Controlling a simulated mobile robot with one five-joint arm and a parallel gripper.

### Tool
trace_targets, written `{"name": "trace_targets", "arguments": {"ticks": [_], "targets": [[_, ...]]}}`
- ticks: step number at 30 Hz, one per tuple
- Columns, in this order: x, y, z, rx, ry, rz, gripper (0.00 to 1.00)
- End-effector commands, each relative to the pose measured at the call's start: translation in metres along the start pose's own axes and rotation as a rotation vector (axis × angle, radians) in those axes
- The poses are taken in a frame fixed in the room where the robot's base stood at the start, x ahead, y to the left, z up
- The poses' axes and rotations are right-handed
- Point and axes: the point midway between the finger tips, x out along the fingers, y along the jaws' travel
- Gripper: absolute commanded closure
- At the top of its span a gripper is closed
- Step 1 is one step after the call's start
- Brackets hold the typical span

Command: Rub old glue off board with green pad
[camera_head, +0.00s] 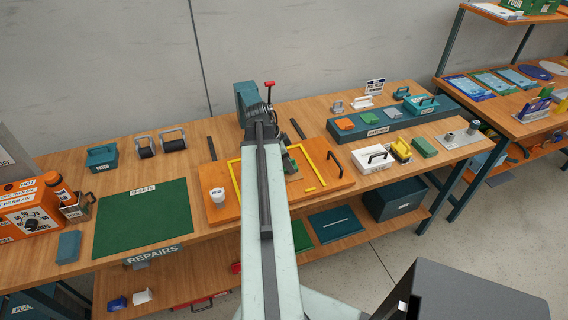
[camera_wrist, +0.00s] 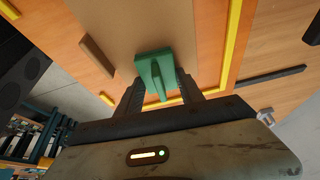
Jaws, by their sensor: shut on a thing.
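My gripper (camera_wrist: 160,88) is shut on the green pad (camera_wrist: 150,66), holding it by its raised handle. The pad is over the tan board (camera_wrist: 108,22); I cannot tell whether it touches. The board lies within yellow strips (camera_wrist: 233,40) on an orange base (camera_wrist: 70,45). A dark brown strip (camera_wrist: 97,54) shows on the left of the board, apart from the pad; I cannot tell whether it is old glue. In the head view my arm hides much of the board, and a bit of green (camera_head: 289,164) shows beside it on the orange base (camera_head: 222,212).
A white tub (camera_head: 217,195) stands at the base's left, and a black handle (camera_head: 335,164) rises at its right. A green mat (camera_head: 142,218) lies left. A dark rack (camera_head: 382,127) with coloured pads and a white tray (camera_head: 374,158) stand right. A vise (camera_head: 250,103) stands behind.

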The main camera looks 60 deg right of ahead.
Motion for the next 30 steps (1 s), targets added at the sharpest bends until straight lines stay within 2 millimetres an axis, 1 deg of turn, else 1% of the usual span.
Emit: {"name": "trace_targets", "arguments": {"ticks": [5, 18, 21, 30], "targets": [[-0.003, 0.0, -0.001, -0.001, -0.001, 0.0, 0.88], [-0.051, 0.0, -0.02, -0.001, -0.001, 0.0, 0.88], [-0.058, 0.0, -0.023, -0.001, -0.001, 0.0, 0.88], [-0.057, 0.0, -0.022, -0.001, -0.001, 0.0, 0.88]]}}
